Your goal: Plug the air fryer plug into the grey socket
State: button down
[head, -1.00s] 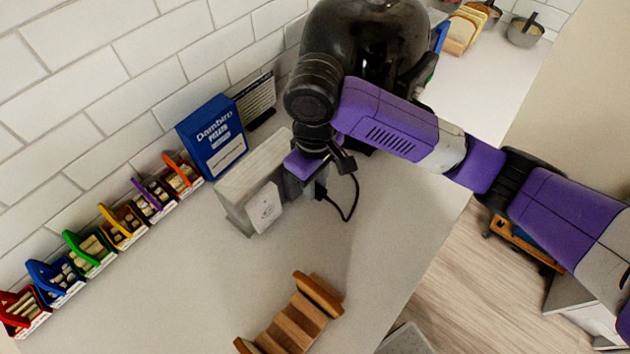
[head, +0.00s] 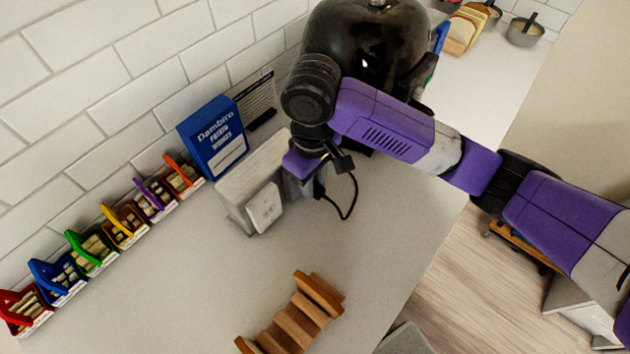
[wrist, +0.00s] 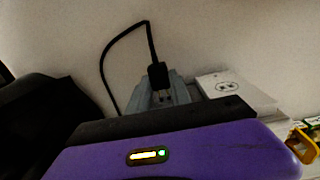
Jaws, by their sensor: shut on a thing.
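The air fryer (head: 375,50) is a glossy black body against the tiled wall, partly behind my arm. Its black plug (head: 319,188) trails a looped cable, and it also shows in the wrist view (wrist: 158,75).
A white socket (head: 264,208) stands left of the grey one. A blue box (head: 213,137) and several coloured baskets (head: 90,250) line the wall. A wooden rack (head: 298,318) lies near the front. Counter between the sockets and rack is clear.

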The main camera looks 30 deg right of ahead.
jog(key=shift+w+a, duration=0.2)
jog(key=shift+w, duration=0.3)
jog(key=shift+w+a, duration=0.15)
jog(key=shift+w, duration=0.35)
jog(key=c, duration=1.1)
grip_release()
notch_tip(320, 180, up, 8)
jog(key=shift+f, duration=0.15)
